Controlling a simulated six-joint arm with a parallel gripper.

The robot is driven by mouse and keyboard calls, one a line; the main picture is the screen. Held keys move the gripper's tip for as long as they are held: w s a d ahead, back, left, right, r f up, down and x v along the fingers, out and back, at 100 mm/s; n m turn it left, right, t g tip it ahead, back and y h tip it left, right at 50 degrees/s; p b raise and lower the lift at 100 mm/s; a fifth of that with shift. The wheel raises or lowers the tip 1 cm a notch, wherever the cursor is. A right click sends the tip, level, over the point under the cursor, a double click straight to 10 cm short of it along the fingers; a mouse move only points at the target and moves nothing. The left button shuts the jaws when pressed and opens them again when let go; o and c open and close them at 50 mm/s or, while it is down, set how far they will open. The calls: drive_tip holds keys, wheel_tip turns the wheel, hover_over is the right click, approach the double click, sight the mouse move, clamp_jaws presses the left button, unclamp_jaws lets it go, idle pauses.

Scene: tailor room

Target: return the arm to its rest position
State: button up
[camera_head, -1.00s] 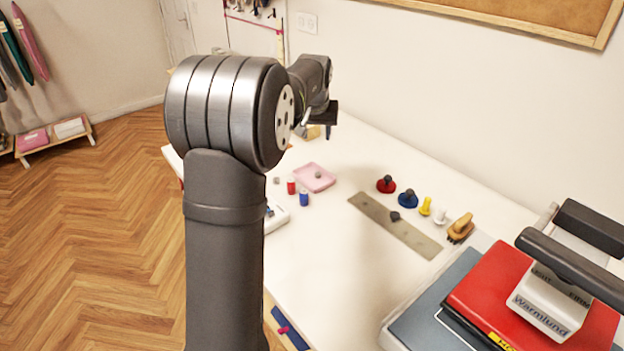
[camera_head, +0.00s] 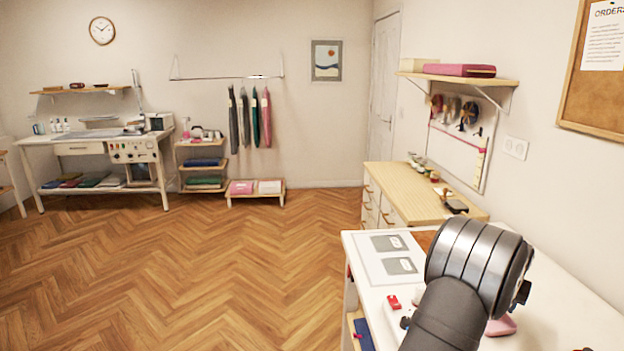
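My arm (camera_head: 470,265) shows at the lower right, with a large ribbed grey joint at its top and the link below running down out of the picture. A small dark part sticks out on the joint's right side. My gripper is not in view, so its fingers and anything in them cannot be seen. The arm stands in front of the white worktable (camera_head: 575,310) and hides part of it.
A pink tray (camera_head: 500,326) and a white device with a red part (camera_head: 392,302) lie close to the arm. Beyond stands a wooden cabinet (camera_head: 415,192). A wall board (camera_head: 458,145) hangs behind it. The wooden floor (camera_head: 200,270) at left is clear.

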drive_tip(key=shift+x, duration=1.15)
drive_tip(key=shift+r, duration=0.4)
